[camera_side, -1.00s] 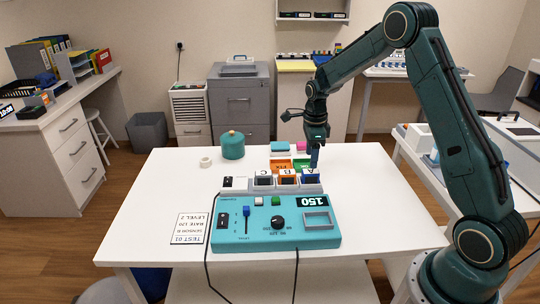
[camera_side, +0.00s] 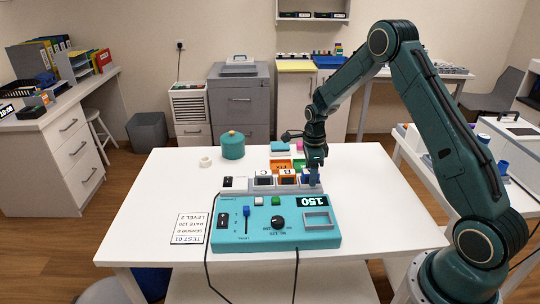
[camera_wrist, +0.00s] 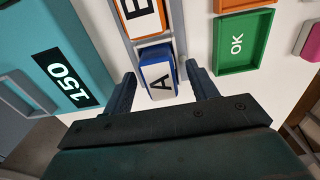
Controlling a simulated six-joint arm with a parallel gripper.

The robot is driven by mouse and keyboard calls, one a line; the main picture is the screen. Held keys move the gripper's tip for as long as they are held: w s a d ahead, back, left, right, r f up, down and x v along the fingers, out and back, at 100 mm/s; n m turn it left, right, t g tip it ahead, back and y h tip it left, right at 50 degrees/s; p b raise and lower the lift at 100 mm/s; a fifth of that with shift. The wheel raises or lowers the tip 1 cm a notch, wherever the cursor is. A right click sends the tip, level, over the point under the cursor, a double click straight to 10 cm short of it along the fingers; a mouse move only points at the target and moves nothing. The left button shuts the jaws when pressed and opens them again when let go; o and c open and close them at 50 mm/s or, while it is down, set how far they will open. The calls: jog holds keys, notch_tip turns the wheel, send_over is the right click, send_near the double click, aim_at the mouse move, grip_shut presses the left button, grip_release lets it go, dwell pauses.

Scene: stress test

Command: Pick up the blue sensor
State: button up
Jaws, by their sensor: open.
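The blue sensor (camera_wrist: 157,72), a blue block with a pale face marked A, sits in the end slot of a grey rack. My gripper (camera_wrist: 161,82) is open, with one finger on either side of the blue sensor in the wrist view. I cannot tell whether the fingers touch it. In the side view my gripper (camera_side: 314,180) points down at the right end of the rack (camera_side: 240,190) and largely hides the blue sensor. An orange sensor marked B (camera_side: 287,177) sits beside it in the rack.
A teal tester (camera_side: 255,238) reading 150 lies in front of the rack. A green OK tray (camera_wrist: 243,45) and an orange tray (camera_side: 281,166) lie behind it. A test card (camera_side: 193,228) lies at left. The table's right side is clear.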

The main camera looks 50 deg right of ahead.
jog(key=shift+f, duration=0.2)
jog(key=shift+c, duration=0.5)
jog(key=c, duration=1)
jog(key=shift+r, duration=0.1)
notch_tip(320, 180, up, 20)
dwell(0.5)
